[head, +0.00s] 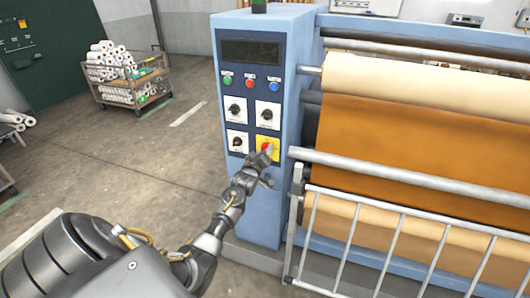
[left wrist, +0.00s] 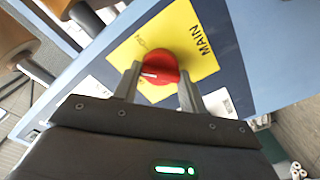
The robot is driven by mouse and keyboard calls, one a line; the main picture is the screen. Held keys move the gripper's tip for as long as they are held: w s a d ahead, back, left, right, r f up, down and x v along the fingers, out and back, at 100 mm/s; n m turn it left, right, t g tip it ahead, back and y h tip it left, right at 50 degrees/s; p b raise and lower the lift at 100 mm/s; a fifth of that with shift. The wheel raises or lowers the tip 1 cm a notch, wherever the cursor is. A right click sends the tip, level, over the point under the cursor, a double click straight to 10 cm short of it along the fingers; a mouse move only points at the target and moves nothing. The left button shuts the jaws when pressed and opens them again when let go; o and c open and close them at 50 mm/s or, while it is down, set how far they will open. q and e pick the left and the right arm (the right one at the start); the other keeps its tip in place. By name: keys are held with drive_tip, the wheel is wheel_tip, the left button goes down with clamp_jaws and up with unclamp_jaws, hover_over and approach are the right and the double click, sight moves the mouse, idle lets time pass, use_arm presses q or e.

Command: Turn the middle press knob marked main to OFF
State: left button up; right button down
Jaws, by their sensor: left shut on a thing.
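The red knob (left wrist: 157,72) sits on a yellow plate (left wrist: 205,38) lettered MAIN, and a white mark shows on the knob's face. In the head view the yellow plate (head: 274,155) is at the lower right of the control panel, with the red knob (head: 266,147) partly covered by my gripper. My left gripper (head: 266,153) is at the knob, and in the left wrist view its two fingers (left wrist: 158,85) stand on either side of it, shut on it. My right gripper is not in view.
The blue press cabinet (head: 297,90) carries black knobs on white plates, such as one (head: 235,108), and several coloured buttons. A metal guard rail (head: 378,240) and rollers stand to the right. A cart of rolls (head: 125,75) stands back left; the floor between is clear.

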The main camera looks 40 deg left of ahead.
use_arm(q)
drive_tip(key=shift+n+p, duration=0.95)
drive_tip(key=shift+n, duration=3.85)
drive_tip(key=o, duration=1)
drive_tip(key=shift+w, duration=0.1)
drive_tip(key=shift+f, duration=0.1)
